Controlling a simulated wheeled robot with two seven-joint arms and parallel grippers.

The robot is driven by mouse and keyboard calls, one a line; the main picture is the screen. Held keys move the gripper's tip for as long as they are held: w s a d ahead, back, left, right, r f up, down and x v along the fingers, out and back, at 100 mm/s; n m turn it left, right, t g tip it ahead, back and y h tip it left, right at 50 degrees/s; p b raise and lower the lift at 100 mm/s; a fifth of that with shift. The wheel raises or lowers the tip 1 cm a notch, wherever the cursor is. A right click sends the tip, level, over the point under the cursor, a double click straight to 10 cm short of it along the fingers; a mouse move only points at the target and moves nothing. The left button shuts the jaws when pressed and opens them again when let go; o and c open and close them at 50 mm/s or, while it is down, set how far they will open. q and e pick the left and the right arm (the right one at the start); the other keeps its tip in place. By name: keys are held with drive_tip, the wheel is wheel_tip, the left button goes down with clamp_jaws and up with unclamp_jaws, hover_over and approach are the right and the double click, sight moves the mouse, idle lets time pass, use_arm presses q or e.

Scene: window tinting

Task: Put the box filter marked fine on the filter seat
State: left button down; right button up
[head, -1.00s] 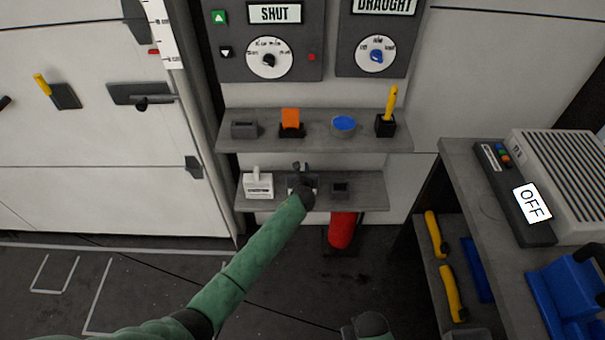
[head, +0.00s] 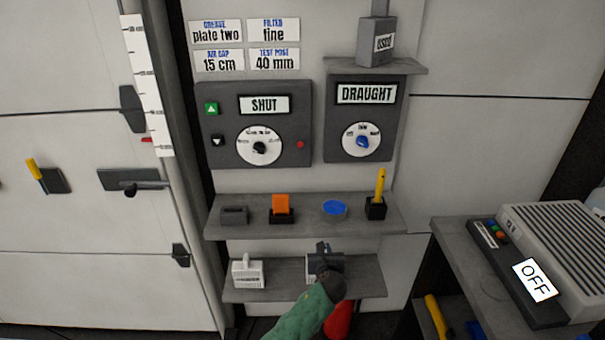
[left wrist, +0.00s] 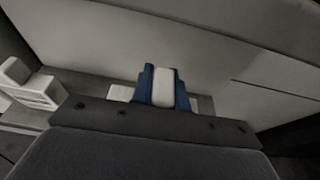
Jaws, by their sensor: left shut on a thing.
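My left gripper (head: 322,248) is at the lower wall shelf, on its right half. In the left wrist view its blue fingers (left wrist: 164,88) are shut on the pale upright handle of a box filter (left wrist: 164,86). The arm and wrist hide most of this filter, and no marking on it can be read. Another white box filter (head: 248,272) stands on the left of the lower shelf; it also shows in the left wrist view (left wrist: 32,88). I cannot identify the filter seat. My right gripper is not in view.
A notice (head: 273,31) reads fine under filter. The lower shelf (head: 365,278) lies below an upper shelf (head: 300,228) holding an orange-topped piece, a blue disc and a yellow-handled tool. A grey box marked used (head: 377,45) stands above. A machine marked OFF (head: 515,275) is at right.

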use_arm(q)
drive_tip(key=s+a+r, duration=0.3)
drive_tip(key=s+a, duration=0.2)
drive_tip(key=a, duration=0.5)
drive_tip(key=s+a+r, duration=0.4)
drive_tip(key=s+a, duration=0.2)
drive_tip(key=a, duration=0.4)
drive_tip(key=s+a+r, duration=0.3)
drive_tip(key=s+a, duration=0.3)
drive_tip(key=a, duration=0.4)
drive_tip(key=shift+a+r, duration=0.15)
drive_tip(key=shift+r, duration=0.25)
